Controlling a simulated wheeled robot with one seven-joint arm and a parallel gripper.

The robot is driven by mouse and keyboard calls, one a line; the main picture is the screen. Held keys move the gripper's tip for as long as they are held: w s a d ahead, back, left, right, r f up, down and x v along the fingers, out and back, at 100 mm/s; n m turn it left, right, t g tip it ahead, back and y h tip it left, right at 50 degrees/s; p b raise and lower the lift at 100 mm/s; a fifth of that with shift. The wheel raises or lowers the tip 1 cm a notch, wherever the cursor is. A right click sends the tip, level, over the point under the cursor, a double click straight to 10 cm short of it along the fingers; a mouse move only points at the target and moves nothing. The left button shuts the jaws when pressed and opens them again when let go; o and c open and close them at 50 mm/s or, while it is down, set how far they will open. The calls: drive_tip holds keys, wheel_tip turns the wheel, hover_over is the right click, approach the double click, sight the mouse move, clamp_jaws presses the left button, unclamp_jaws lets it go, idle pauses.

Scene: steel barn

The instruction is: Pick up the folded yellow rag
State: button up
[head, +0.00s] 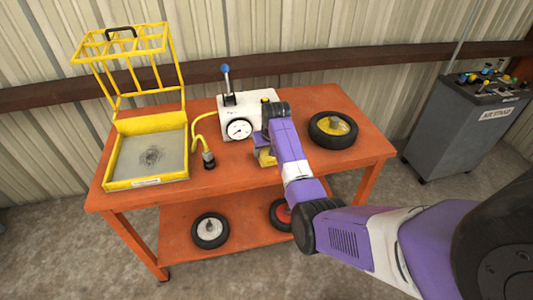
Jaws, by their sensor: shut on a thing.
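The folded yellow rag (266,159) shows as a small yellow patch at my gripper (264,152), near the middle of the orange table. My gripper is shut on the rag. My purple and white arm reaches in from the right and covers part of the gripper and the rag. I cannot tell whether the rag touches the tabletop.
An orange two-level table (350,168) carries a yellow-framed tray cage (147,182), a white gauge box (236,103) with a blue-knobbed lever, and a wheel with a yellow hub (333,130). Wheels lie on the lower shelf (180,225). A grey air station (455,125) stands right.

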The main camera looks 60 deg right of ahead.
sight(267, 152)
wheel_tip(267, 152, up, 19)
drive_tip(key=b, duration=0.1)
drive_tip(key=shift+r, duration=0.1)
